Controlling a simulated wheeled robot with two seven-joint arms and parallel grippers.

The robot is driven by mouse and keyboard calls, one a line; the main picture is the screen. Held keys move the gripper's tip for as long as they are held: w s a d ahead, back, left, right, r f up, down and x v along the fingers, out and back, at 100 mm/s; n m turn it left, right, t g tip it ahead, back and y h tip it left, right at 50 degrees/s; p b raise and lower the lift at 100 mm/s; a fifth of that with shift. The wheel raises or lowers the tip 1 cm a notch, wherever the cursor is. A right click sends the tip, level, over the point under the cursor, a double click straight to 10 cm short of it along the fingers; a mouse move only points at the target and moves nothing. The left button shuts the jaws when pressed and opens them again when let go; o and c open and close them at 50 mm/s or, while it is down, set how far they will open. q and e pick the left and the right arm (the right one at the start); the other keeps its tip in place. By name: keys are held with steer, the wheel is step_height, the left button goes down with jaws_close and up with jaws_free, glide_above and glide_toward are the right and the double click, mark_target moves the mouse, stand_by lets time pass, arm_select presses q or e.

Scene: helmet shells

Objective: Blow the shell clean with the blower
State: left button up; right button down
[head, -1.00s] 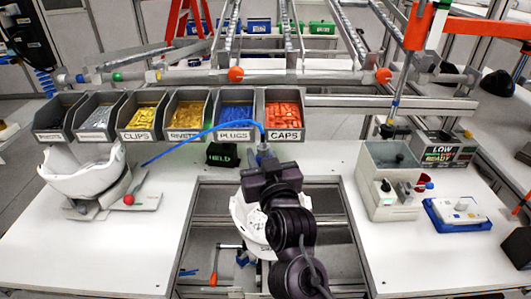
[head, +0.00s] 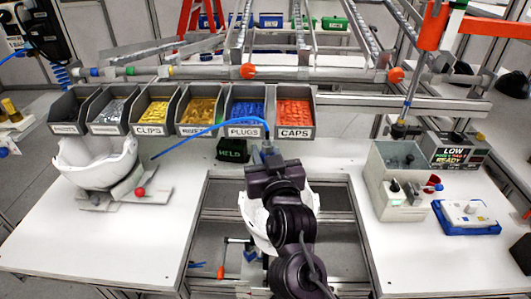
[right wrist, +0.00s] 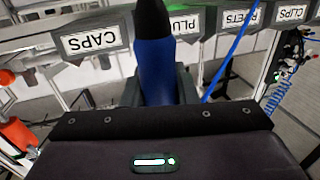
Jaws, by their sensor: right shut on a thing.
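A white helmet shell (head: 92,170) sits tilted in a grey stand on the left table. My right gripper (head: 268,165) is at the middle of the head view, shut on the blower. The blower (right wrist: 154,70) has a blue body and a black end, seen between the fingers in the right wrist view. A thin blue tube (head: 210,131) arcs from the blower to the left, its far end near the shell's right side. My right gripper is well apart from the shell. A second white shell (head: 252,212) is partly hidden below my right arm. My left gripper is not in view.
Labelled parts bins (head: 198,112) stand in a row behind the tables. A small dark box (head: 232,150) with green lettering stands below them. A grey machine (head: 398,185) and a blue-and-white device (head: 466,216) stand on the right table. The left table's front is clear.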

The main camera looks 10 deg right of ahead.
steer(key=shift+w+d, duration=0.2)
steer(key=shift+w, duration=0.5)
steer(key=shift+w+d, duration=0.2)
steer(key=shift+w, duration=0.45)
steer(key=shift+w+d, duration=0.2)
steer(key=shift+w, duration=0.5)
steer(key=shift+w+d, duration=0.1)
steer(key=shift+w, duration=0.1)
steer(key=shift+w+d, duration=0.25)
steer(key=shift+w, duration=0.7)
steer(key=shift+w+d, duration=0.25)
steer(key=shift+w, duration=0.7)
steer(key=shift+d, duration=0.15)
